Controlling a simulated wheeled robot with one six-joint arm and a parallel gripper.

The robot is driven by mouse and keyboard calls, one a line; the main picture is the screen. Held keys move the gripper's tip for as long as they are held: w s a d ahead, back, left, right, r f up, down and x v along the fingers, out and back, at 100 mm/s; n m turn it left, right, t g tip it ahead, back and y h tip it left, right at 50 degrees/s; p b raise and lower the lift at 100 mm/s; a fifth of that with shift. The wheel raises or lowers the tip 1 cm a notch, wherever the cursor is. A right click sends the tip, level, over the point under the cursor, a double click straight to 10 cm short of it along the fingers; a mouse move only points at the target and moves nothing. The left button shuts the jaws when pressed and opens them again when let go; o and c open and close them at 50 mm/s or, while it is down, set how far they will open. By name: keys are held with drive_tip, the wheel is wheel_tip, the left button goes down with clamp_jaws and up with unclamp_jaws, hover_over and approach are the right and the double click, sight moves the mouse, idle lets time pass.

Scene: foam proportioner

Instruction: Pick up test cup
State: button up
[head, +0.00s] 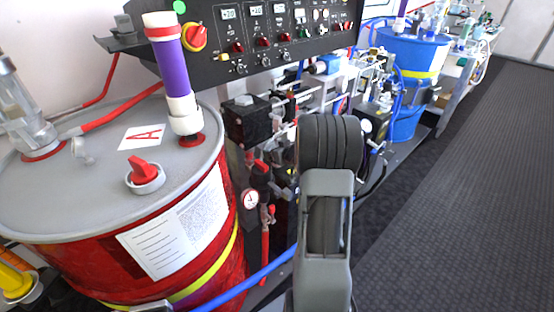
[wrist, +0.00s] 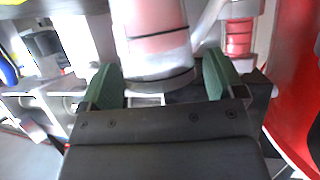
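In the wrist view, a pale translucent cup-like cylinder with a pinkish band, which looks like the test cup (wrist: 155,45), stands at top centre. My gripper (wrist: 162,78) has two green fingers spread wide, one on each side of the cylinder's lower end. A small gap shows at the right finger; at the left, I cannot tell whether it touches. The cylinder's top is cut off by the frame. In the head view my dark arm covers the middle, and neither the fingertips nor the cup can be made out.
A red drum (head: 185,245) marked A stands at left, with a purple tube (head: 173,75) on its lid. A control panel (head: 270,40) hangs behind. Pipes and valves crowd the centre. A blue drum (head: 405,60) stands farther back. The dark floor (head: 470,190) at right is clear.

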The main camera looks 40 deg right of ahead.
drive_tip(key=c, duration=1.2)
drive_tip(key=shift+r, duration=0.15)
